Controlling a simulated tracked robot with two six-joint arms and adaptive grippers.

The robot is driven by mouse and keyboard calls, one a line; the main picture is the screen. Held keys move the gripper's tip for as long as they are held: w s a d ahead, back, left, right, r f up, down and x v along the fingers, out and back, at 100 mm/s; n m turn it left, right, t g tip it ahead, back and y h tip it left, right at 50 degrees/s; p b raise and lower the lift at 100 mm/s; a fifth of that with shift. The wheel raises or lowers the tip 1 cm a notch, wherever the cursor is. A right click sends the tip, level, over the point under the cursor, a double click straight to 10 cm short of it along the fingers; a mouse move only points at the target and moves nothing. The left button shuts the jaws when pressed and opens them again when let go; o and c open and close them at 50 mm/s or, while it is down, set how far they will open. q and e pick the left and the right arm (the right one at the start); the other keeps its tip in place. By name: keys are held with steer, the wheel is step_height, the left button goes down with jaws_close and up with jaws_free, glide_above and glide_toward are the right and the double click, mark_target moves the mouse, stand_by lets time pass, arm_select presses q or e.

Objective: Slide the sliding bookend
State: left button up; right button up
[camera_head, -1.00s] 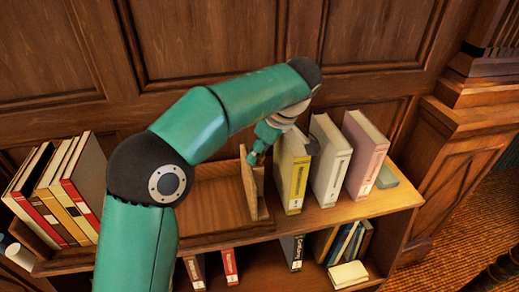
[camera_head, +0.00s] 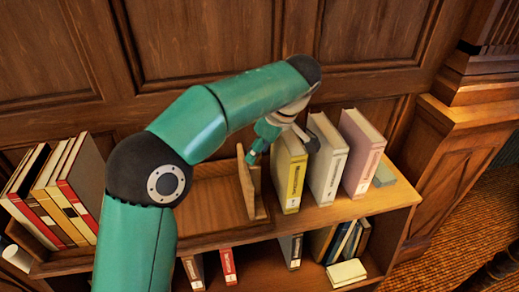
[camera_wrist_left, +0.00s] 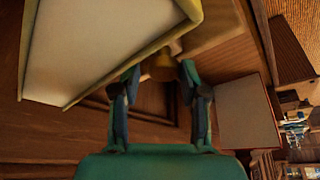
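The sliding bookend (camera_head: 247,186) is an upright wooden panel on the top shelf, at the right end of a wooden tray, left of the yellow book (camera_head: 290,180). My left gripper (camera_head: 282,150) is beside the bookend's top and over the yellow book. One teal fingertip is close to the bookend's upper edge; contact is unclear. In the left wrist view the two fingers (camera_wrist_left: 159,73) are spread apart, with a small brass-coloured shape beyond them. The yellow book's pages (camera_wrist_left: 100,45) fill the upper left there. My right gripper is not in view.
A white book (camera_head: 327,165) and a pink book (camera_head: 362,155) stand right of the yellow one. Several red-and-white books (camera_head: 75,190) lean at the left. The tray floor (camera_head: 215,200) left of the bookend is bare. The panelled wall (camera_head: 200,45) is close behind.

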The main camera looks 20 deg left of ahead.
arm_select(q)
steer(key=v, duration=0.7)
steer(key=shift+d, duration=0.1)
stand_by(0.4)
